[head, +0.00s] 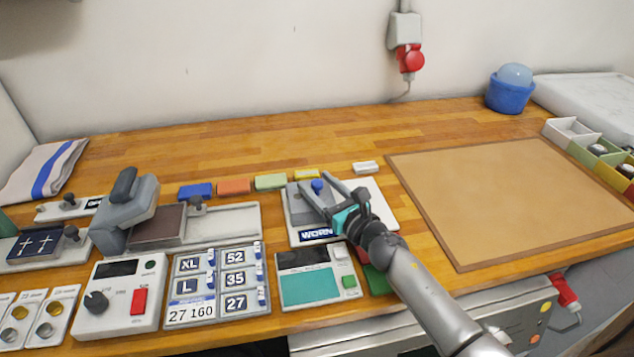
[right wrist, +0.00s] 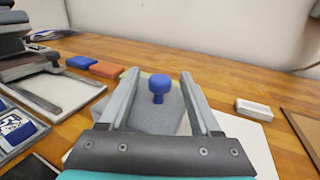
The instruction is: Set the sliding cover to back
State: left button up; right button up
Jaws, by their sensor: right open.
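The sliding cover (head: 298,205) is a flat grey plate with a blue knob (head: 317,185) on a white base (head: 386,214). A blue label reading "WORN" (head: 316,235) shows at the near edge of the base. In the right wrist view, the grey cover (right wrist: 150,118) and its knob (right wrist: 158,86) lie in front of the palm. My right gripper (head: 318,187) is open, its two fingers on either side of the knob with gaps at both sides. My arm hides the right part of the cover in the head view. My left gripper is out of view.
A grey press (head: 125,212), a control box (head: 120,295) and a size panel (head: 212,285) stand to the left. A teal-screened device (head: 306,286) lies just in front. Colored blocks (head: 234,187) and a white block (head: 365,167) lie behind. A brown mat (head: 510,195) is at right.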

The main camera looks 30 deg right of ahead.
jog(key=shift+w, duration=0.4)
grip_shut()
dwell(0.4)
dwell(0.9)
